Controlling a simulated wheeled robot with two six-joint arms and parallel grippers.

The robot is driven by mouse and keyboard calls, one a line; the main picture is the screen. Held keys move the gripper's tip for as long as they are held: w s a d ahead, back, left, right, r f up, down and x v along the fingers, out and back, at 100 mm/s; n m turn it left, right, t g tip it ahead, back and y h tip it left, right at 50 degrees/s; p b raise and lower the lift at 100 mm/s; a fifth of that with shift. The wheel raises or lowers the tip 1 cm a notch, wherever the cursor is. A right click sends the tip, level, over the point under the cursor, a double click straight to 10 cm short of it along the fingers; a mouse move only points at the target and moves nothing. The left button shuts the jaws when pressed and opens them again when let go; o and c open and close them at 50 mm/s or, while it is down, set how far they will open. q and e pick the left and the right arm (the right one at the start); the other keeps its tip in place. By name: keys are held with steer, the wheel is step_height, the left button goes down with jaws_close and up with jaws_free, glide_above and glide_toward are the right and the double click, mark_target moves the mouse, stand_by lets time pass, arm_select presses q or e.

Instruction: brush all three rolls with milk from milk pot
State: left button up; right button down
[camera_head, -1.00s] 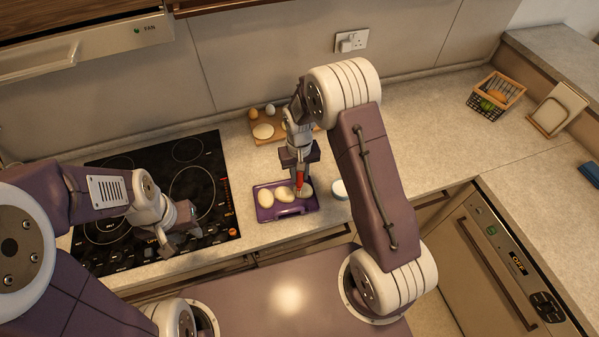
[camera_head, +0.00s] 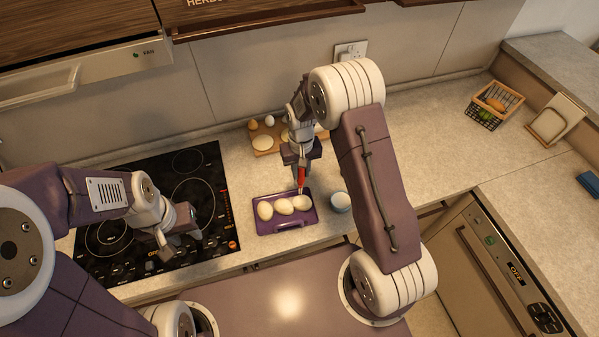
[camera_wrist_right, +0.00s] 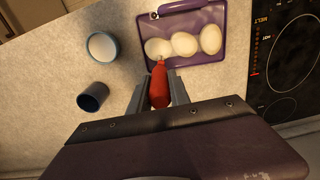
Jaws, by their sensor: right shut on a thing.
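Three pale rolls lie in a row on a purple tray (camera_head: 285,226): the left roll (camera_head: 265,211), the middle roll (camera_head: 284,206) and the right roll (camera_head: 303,202). My right gripper (camera_wrist_right: 159,92) is shut on a brush with a red handle (camera_wrist_right: 160,85). The brush points down at the right roll, and its tip is at or just over that roll's edge; I cannot tell if it touches. The milk pot (camera_head: 340,200), a small round blue-grey pot with white inside, stands right of the tray. My left gripper (camera_head: 180,240) is over the hob, empty; its jaw gap is unclear.
A dark blue cup (camera_wrist_right: 93,96) stands near the pot in the wrist view. The black hob (camera_head: 195,165) is left of the tray. A wooden board (camera_head: 264,142) with eggs and round pieces lies behind.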

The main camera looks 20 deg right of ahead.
steer(key=shift+s+r+p, duration=0.1)
steer(key=shift+r+p, duration=0.2)
steer(key=shift+r, duration=0.4)
steer(key=r, duration=0.1)
steer(key=p, duration=0.1)
steer(key=r+p, duration=0.1)
steer(key=shift+w+a+r, duration=0.25)
steer(key=shift+w+r, duration=0.05)
steer(key=shift+w, duration=0.05)
steer(key=shift+r+p, duration=0.2)
steer(key=shift+p, duration=0.1)
steer(key=shift+s+d, duration=0.15)
steer(key=shift+s, duration=0.1)
steer(key=shift+w, duration=0.15)
